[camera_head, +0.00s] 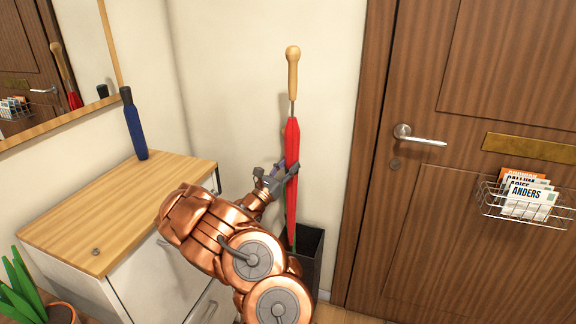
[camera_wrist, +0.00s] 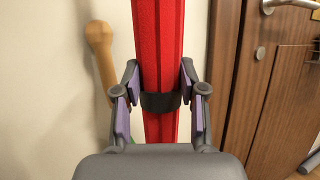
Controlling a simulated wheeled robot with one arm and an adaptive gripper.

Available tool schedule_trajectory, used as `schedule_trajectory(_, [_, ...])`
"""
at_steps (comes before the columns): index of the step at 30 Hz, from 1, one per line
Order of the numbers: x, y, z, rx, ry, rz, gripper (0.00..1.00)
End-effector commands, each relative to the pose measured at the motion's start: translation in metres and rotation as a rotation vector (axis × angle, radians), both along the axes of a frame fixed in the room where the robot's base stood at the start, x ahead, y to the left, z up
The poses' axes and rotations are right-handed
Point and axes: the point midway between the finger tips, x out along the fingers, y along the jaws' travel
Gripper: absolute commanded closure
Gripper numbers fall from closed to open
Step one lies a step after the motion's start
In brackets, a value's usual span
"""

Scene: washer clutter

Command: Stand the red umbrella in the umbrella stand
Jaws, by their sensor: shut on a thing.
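The red umbrella (camera_head: 292,170) is upright and closed, with its wooden handle at the top; its red cloth and dark strap fill the middle of the wrist view (camera_wrist: 158,45). My gripper (camera_head: 277,177) is shut on the umbrella's body, with the two fingers on either side of it near the strap in the wrist view (camera_wrist: 160,103). The dark umbrella stand (camera_head: 313,262) is on the floor in the corner, partly behind my arm. The umbrella's lower end is at the stand's opening; I cannot tell how deep the tip is.
A wooden-topped cabinet (camera_head: 75,240) with a blue folded umbrella (camera_head: 135,128) is at left, under a mirror (camera_head: 60,60). A door (camera_head: 450,230) with a wire mail basket (camera_head: 520,208) is at right. A wooden knob-ended handle (camera_wrist: 100,45) is left of the red umbrella.

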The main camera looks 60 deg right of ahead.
Motion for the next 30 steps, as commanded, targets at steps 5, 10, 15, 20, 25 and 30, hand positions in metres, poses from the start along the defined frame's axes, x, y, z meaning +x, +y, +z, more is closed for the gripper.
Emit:
schedule_trajectory(5, [0.0,0.0,-0.01,-0.001,-0.001,0.0,0.94])
schedule_trajectory(10, [0.0,0.0,-0.017,-0.001,-0.001,0.0,0.94])
schedule_trajectory(15, [0.0,0.0,-0.025,-0.001,-0.001,0.0,0.94])
schedule_trajectory(20, [0.0,0.0,-0.033,-0.001,-0.001,0.0,0.94])
schedule_trajectory(25, [0.0,0.0,-0.041,-0.001,-0.001,0.0,0.94])
schedule_trajectory(30, [0.0,0.0,-0.049,-0.001,-0.001,0.0,0.94])
